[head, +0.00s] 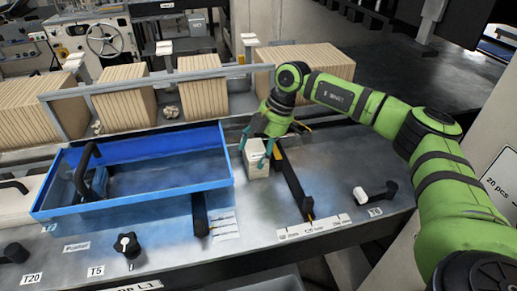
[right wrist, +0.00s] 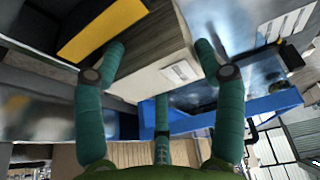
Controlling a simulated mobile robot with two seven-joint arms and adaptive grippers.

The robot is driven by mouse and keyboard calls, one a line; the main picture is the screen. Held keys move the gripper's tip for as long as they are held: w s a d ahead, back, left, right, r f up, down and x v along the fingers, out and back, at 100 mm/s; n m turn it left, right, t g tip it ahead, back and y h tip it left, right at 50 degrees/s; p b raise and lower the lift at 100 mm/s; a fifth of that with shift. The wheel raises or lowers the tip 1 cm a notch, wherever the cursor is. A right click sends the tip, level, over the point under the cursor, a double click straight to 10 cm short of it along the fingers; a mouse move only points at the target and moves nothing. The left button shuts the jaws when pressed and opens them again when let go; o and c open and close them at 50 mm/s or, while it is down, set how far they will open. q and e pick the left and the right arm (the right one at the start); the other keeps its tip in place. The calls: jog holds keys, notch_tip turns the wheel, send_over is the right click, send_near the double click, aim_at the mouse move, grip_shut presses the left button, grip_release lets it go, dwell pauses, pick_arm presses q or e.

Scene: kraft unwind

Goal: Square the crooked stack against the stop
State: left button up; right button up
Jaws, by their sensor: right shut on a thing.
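A small pale block-like stack (head: 257,168) stands on the metal table between the blue tray and a black bar, which looks like the stop (head: 291,183). In the right wrist view the stack (right wrist: 150,62) shows fine grey layers on one side and a white label on a pale face. My right gripper (head: 257,147) reaches down over the stack from behind, its teal fingers shut on it. The black bar with a yellow face (right wrist: 104,30) lies close beside the stack; whether they touch is unclear. The stack's lower edges are partly hidden. My left gripper is out of view.
A blue tray (head: 140,194) with a dark handle lies left of the stack. A second black bar (head: 199,214) stands near its front right corner. A black lever with a white end (head: 372,193) sits to the right. Rows of brown sheets (head: 205,98) stand behind a rail.

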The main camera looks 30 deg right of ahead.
jog(key=shift+d, duration=0.5)
dwell(1.5)
jog(key=shift+s+a+f, duration=0.1)
jog(key=shift+a+f, duration=0.05)
jog(key=shift+a, duration=0.05)
dwell(0.5)
jog(key=o, duration=1.4)
jog(key=shift+a, duration=0.1)
jog(key=shift+o, duration=0.2)
jog(key=v, duration=1.2)
